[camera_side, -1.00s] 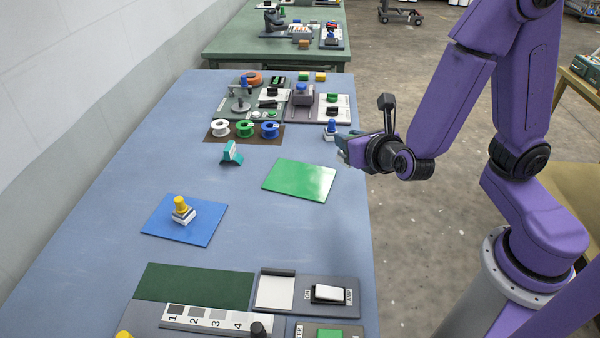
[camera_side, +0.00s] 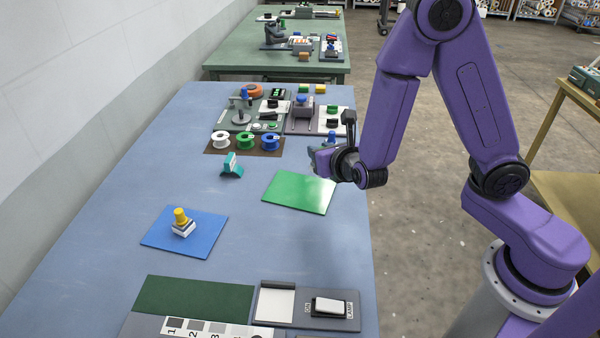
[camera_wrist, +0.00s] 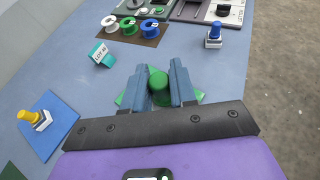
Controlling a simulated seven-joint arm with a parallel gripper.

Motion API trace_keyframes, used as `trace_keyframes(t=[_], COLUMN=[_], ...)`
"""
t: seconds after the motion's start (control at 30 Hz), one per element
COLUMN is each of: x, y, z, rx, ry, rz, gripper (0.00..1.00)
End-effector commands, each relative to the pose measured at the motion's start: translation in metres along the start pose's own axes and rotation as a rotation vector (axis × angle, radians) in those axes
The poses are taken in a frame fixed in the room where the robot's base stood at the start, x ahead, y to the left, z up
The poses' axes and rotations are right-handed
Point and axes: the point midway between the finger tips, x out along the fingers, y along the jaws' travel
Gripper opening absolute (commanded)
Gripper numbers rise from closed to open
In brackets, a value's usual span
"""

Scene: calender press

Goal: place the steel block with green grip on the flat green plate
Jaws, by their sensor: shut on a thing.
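My gripper (camera_wrist: 161,88) is shut on the green grip (camera_wrist: 160,97) of the steel block, which shows between the two fingers in the wrist view. The steel part is hidden below the grip. The flat green plate (camera_side: 298,192) lies on the blue table, and slivers of it (camera_wrist: 120,99) show beside the fingers in the wrist view. In the side view my gripper (camera_side: 318,158) is above the plate's far right corner; the held block cannot be made out there.
A block with a blue grip (camera_side: 331,138) stands behind the gripper. A teal sign (camera_side: 231,166) stands left of the plate. A yellow-gripped block (camera_side: 181,222) sits on a blue plate (camera_side: 210,238). Spools (camera_side: 245,141) and fixtures line the back.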

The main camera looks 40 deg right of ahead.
Motion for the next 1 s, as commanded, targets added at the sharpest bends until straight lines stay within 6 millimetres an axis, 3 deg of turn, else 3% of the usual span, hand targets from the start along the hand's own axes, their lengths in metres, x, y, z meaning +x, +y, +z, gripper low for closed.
trace_keyframes(t=[0.17, 0.53, 0.83, 1.0], x=[0.016, 0.063, 0.08, 0.087], y=[0.007, 0.023, 0.029, 0.029], z=[-0.001, -0.03, -0.041, -0.059], rx=[0.0, 0.0, 0.0, -0.003], ry=[0.0, 0.001, 0.0, 0.002], rz=[-0.002, -0.002, -0.001, 0.0], gripper=[0.0, 0.0, 0.0, 0.0])
